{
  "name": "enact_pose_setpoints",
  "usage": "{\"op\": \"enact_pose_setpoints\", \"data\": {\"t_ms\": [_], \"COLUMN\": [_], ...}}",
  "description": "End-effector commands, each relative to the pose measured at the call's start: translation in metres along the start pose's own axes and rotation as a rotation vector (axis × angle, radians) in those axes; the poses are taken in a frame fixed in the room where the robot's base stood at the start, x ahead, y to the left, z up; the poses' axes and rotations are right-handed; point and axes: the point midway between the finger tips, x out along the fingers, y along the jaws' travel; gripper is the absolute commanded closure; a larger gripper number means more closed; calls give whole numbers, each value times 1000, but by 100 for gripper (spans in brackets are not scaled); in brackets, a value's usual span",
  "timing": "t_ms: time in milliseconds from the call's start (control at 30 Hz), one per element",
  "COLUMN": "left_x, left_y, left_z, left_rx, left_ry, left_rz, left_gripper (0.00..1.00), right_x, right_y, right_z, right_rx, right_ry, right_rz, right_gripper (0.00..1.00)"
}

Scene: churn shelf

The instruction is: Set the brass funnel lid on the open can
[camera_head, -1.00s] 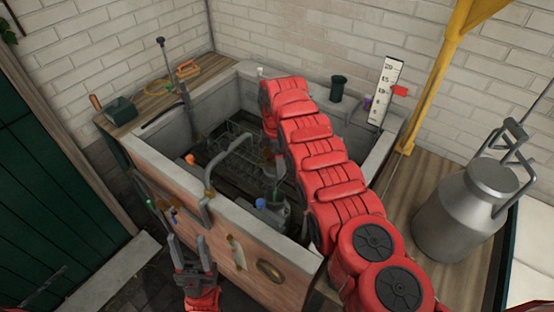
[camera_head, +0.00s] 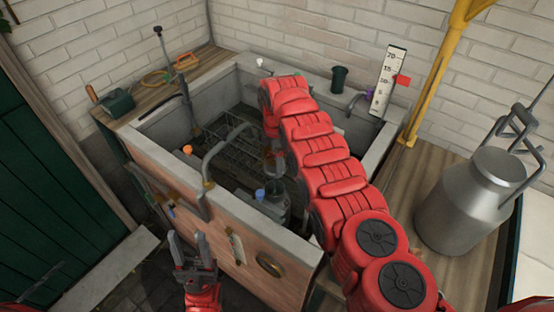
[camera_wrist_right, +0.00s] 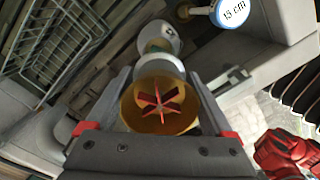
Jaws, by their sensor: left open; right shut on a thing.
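The brass funnel lid (camera_wrist_right: 158,108) is between the fingers of my right gripper (camera_wrist_right: 158,95) in the right wrist view. I look into its round brass mouth, where red star-shaped vanes show. In the head view my right arm reaches down into the trough, and its gripper is mostly hidden by the arm. A grey metal vessel (camera_head: 276,202) stands in the trough below that gripper; I cannot tell if it is open. A large grey can (camera_head: 462,205) stands on the right shelf, and its top looks closed. My left gripper (camera_head: 190,243) is open and empty in front of the trough.
The stone trough (camera_head: 240,220) has a wire rack (camera_head: 225,140) and a bent grey pipe (camera_head: 212,160) at its front wall. A white gauge (camera_head: 388,80), a dark green cup (camera_head: 338,79) and a yellow post (camera_head: 433,75) stand behind.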

Motion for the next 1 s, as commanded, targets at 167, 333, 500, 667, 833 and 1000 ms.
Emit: {"op": "enact_pose_setpoints", "data": {"t_ms": [167,333,500,667,833,1000], "left_x": [-16,-27,-38,-48,-59,-62], "left_y": [1,1,2,2,3,3], "left_z": [3,4,6,8,10,10], "left_rx": [0,0,0,0,0,0], "left_ry": [0,0,0,0,0,0], "left_rz": [0,0,0,0,0,0], "left_gripper": [50,50,50,50,50,50], "right_x": [15,26,36,46,57,59], "right_y": [0,0,1,1,1,1], "right_z": [0,0,0,0,0,-1], "right_rx": [0,0,1,1,0,0], "right_ry": [0,0,0,0,0,0], "right_rz": [1,1,0,0,1,1], "right_gripper": [100,100,100,100,100,100]}}
